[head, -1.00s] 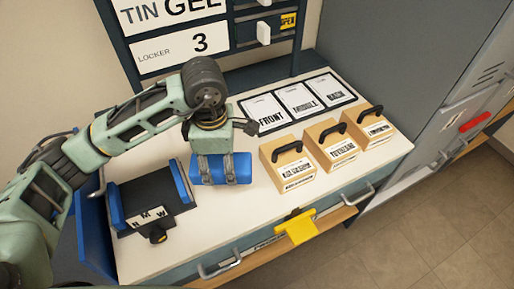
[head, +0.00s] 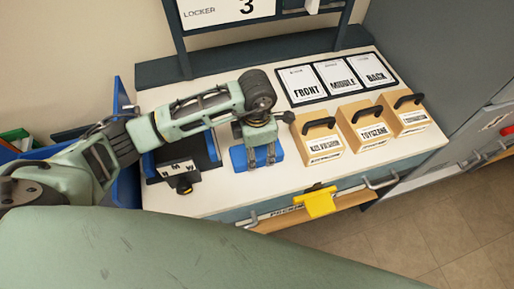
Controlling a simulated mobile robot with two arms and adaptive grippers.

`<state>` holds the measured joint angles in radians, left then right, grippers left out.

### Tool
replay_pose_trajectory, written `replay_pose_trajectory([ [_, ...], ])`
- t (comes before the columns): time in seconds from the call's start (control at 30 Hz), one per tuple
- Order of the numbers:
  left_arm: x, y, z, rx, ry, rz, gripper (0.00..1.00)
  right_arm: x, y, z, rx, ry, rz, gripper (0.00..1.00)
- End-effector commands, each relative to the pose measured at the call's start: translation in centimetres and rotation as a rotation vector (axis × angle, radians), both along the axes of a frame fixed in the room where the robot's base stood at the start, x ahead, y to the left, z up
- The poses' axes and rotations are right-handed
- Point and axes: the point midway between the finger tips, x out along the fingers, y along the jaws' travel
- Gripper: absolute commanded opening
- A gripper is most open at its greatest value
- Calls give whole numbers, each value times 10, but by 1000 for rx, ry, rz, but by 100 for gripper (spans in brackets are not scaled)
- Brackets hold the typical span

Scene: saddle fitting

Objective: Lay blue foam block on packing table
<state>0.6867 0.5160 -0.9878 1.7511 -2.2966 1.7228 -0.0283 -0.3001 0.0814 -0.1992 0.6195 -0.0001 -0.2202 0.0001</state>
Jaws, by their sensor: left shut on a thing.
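The blue foam block (head: 240,158) is at the middle-left of the white packing table (head: 215,198), right of a dark fixture with blue sides. My left gripper (head: 261,162) points down with its fingers on the block, shut on it. The block looks level and low over the table top; I cannot tell whether it touches the surface. My right gripper is not in view.
Right of the block stand several cardboard boxes with black handles (head: 323,142). Behind them are cards marked FRONT, MIDDLE and BACK (head: 341,77). The dark fixture (head: 182,160) is close on the left. A yellow piece (head: 320,202) hangs at the front edge.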

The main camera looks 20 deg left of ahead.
Motion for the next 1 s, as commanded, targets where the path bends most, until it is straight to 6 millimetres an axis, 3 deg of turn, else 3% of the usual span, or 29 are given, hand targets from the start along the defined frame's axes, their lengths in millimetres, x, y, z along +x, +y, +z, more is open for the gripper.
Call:
replay_pose_trajectory([
  [0.4, 0, 0, -11, 1, -1, -2, 28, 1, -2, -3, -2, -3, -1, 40],
  [0.43, 0, 0, -10, 0, 0, -2, 56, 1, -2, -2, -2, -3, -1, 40],
  [0.6, 0, 0, -9, 0, 0, -1, 70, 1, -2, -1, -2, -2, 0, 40],
  [1.0, 0, 0, -5, 0, 0, -1, 73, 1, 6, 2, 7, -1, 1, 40],
])
